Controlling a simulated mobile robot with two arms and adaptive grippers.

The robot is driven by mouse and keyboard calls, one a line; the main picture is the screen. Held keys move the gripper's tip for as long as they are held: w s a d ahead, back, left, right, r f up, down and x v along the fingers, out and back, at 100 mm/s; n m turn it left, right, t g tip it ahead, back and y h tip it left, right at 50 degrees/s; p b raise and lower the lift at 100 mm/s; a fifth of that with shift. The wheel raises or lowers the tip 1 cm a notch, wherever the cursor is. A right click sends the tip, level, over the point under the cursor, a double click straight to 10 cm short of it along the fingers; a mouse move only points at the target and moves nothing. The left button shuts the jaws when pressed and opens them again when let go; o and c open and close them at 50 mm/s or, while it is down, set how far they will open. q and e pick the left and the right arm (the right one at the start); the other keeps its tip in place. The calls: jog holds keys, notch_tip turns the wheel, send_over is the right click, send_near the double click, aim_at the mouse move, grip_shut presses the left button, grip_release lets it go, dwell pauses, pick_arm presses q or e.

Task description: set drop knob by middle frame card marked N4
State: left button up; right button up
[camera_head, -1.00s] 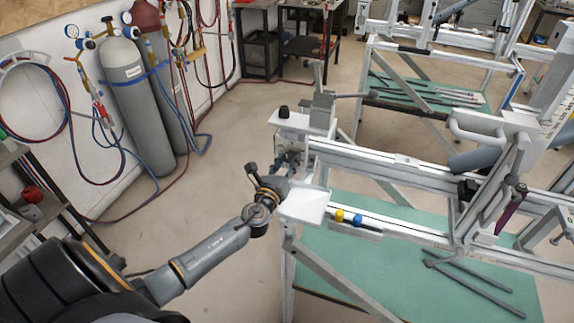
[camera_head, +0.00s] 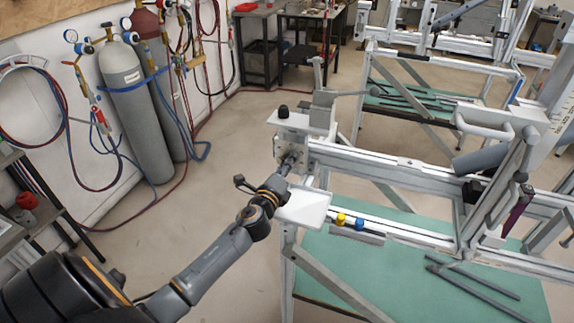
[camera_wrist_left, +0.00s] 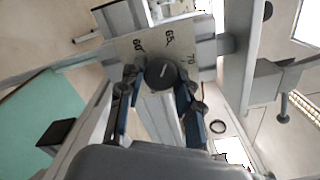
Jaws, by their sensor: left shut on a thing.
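A round black knob (camera_wrist_left: 160,74) sits at the front of a pale dial plate (camera_wrist_left: 183,45) marked 60, 65 and 70 in the left wrist view. My left gripper (camera_wrist_left: 160,82) is shut on this knob, with one finger on each side. In the head view my left gripper (camera_head: 291,161) reaches the plate (camera_head: 281,150) at the near left end of the middle frame, and hides the knob. I cannot make out a card marked N4. My right gripper is not in view.
A white tray (camera_head: 303,207) lies just below my left wrist. A black knob (camera_head: 283,111) stands on top of the frame end. Yellow (camera_head: 340,219) and blue (camera_head: 359,223) knobs sit on the lower rail.

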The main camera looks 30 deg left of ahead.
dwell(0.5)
pick_arm(q)
jog(key=o, duration=1.1)
jog(key=v, duration=1.2)
jog(key=shift+a+n, duration=0.1)
jog(key=shift+n, duration=0.2)
